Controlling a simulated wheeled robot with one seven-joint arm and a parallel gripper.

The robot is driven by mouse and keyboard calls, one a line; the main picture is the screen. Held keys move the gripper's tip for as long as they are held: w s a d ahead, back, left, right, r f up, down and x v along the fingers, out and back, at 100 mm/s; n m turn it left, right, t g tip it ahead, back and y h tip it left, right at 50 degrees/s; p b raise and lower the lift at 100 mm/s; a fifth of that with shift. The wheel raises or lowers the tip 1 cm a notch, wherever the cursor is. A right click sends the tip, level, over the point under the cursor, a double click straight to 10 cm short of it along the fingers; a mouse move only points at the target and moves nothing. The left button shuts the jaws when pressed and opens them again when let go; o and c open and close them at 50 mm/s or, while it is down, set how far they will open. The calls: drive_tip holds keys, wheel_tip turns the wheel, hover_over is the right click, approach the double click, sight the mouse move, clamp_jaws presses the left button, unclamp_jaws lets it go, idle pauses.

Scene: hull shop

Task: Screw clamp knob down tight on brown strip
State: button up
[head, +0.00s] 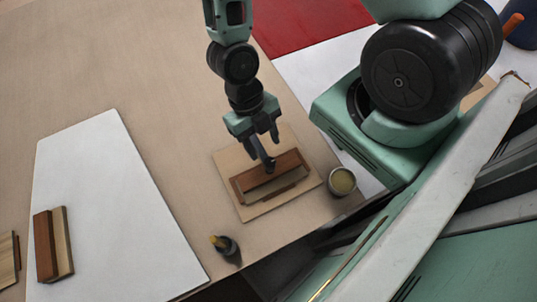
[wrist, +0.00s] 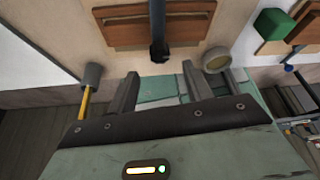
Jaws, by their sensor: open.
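A brown strip (head: 271,168) lies on a pale wooden board on the bench, beside a lighter strip and other brown wood. In the wrist view the brown strip (wrist: 190,30) spans the top. A dark clamp (head: 262,157) crosses the strip, and its bar in the wrist view (wrist: 160,22) ends in a small dark rounded part, probably the knob (wrist: 159,52). My gripper (head: 262,138) is above the clamp. In the wrist view my gripper (wrist: 160,85) is open with nothing visible between its fingers, and the clamp's end is just beyond them. The clamp's contact with the strip is unclear.
An open tin (head: 342,181) stands right of the board. A dark pot with a yellow handle (head: 223,244) stands near the bench's front edge. A white panel (head: 105,205) with a wood block (head: 54,245) lies left. A green block (wrist: 273,24) shows at the wrist view's upper right.

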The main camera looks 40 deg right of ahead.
sight(270, 162)
drive_tip(key=shift+b+x, duration=1.6)
drive_tip(key=shift+x, duration=1.35)
drive_tip(key=c, duration=1)
